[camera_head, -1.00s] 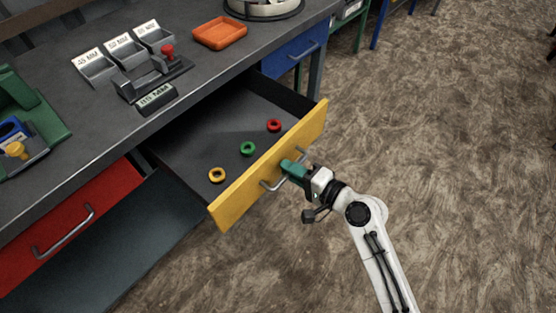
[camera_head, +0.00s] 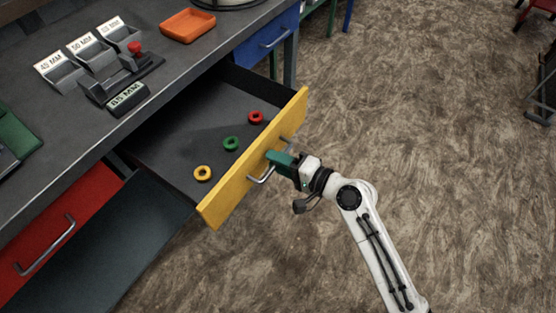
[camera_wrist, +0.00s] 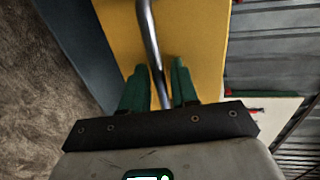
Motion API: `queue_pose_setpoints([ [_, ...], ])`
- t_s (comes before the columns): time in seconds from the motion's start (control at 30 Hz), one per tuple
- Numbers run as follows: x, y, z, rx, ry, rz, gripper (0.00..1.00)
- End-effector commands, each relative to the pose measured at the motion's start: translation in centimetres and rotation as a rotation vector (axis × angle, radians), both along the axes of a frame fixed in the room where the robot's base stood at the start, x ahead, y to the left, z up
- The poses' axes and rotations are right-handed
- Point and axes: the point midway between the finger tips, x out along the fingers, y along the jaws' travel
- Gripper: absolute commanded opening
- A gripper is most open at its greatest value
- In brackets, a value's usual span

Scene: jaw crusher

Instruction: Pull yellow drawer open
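The yellow drawer (camera_head: 258,164) is pulled well out from under the dark workbench, its inside showing. A metal bar handle (camera_head: 262,176) is on its front; it also shows in the wrist view (camera_wrist: 148,32). My gripper (camera_head: 275,157) is at the middle of this handle. In the wrist view, the green fingers of my gripper (camera_wrist: 158,75) stand on either side of the bar, with narrow yellow gaps showing beside it. The gripper looks open around the handle. The fingers partly hide the handle's middle in the head view.
Red (camera_head: 256,117), green (camera_head: 231,144) and yellow (camera_head: 203,173) rings lie in the drawer. A red drawer (camera_head: 62,232) is at left, a blue drawer (camera_head: 266,44) beyond. An orange tray (camera_head: 188,25) stands on the bench (camera_head: 52,122).

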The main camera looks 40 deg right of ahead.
Motion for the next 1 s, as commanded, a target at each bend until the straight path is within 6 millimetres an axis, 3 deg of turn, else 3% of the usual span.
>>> queue_pose_setpoints([
  [0.6,-9.0,-2.9,1.7,0.0,0.003,-0.001,0.29],
  [1.0,-10.0,-3.3,2.0,0.0,0.001,-0.001,0.29],
])
